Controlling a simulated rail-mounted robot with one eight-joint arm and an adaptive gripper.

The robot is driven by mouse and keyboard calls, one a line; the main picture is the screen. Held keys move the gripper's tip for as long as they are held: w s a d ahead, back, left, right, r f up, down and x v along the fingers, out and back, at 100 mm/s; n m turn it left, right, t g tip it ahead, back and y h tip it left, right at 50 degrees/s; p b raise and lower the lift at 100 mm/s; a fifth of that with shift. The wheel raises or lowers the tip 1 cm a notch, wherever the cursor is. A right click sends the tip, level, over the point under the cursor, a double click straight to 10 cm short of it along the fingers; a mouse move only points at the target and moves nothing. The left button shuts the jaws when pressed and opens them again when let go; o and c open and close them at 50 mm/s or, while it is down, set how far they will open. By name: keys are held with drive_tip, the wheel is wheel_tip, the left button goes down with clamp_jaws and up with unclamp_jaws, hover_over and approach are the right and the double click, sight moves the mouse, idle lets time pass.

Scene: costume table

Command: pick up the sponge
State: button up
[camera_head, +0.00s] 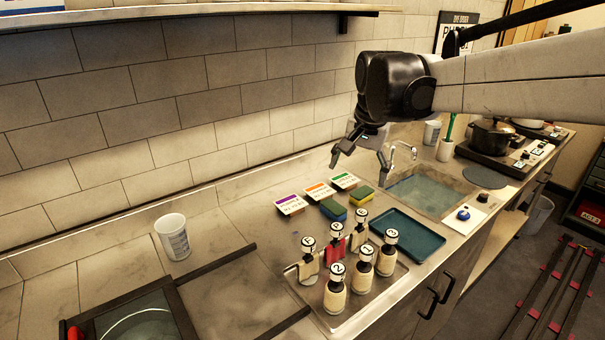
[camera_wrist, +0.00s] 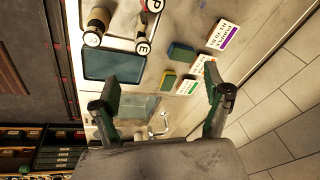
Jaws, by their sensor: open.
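Two small sponges lie side by side on the counter near the tray. One sponge (camera_head: 333,210) has a dark green top and a blue side; the other sponge (camera_head: 361,195) has a green top and a yellow side. In the wrist view the blue-sided sponge (camera_wrist: 181,52) lies farther up, and the yellow-sided sponge (camera_wrist: 168,78) shows between my fingers. My gripper (camera_head: 362,161) is open and empty, its fingers spread, above the counter near the sink. In the wrist view my gripper (camera_wrist: 160,86) frames the sponges, well apart from them.
Labelled cards (camera_head: 318,191) stand behind the sponges. The sink (camera_head: 425,193) and faucet (camera_head: 401,152) are to the right. A white cup (camera_head: 173,237) stands at left.

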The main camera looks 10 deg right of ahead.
drive_tip(key=w+f+m+g, duration=0.2)
drive_tip(key=w+f+m, duration=0.15)
drive_tip(key=w, duration=0.85)
drive_tip(key=m+g, duration=0.1)
drive_tip(key=m, duration=0.1)
hover_over(335, 205)
wheel_tip(335, 205, down, 8)
wheel_tip(335, 205, down, 8)
drive_tip(key=shift+a+f, duration=0.1)
drive_tip(key=shift+f, duration=0.1)
drive_tip(key=shift+s+f, duration=0.1)
drive_tip(key=shift+f, duration=2.6)
drive_tip(key=shift+c, duration=0.5)
drive_tip(key=c, duration=0.4)
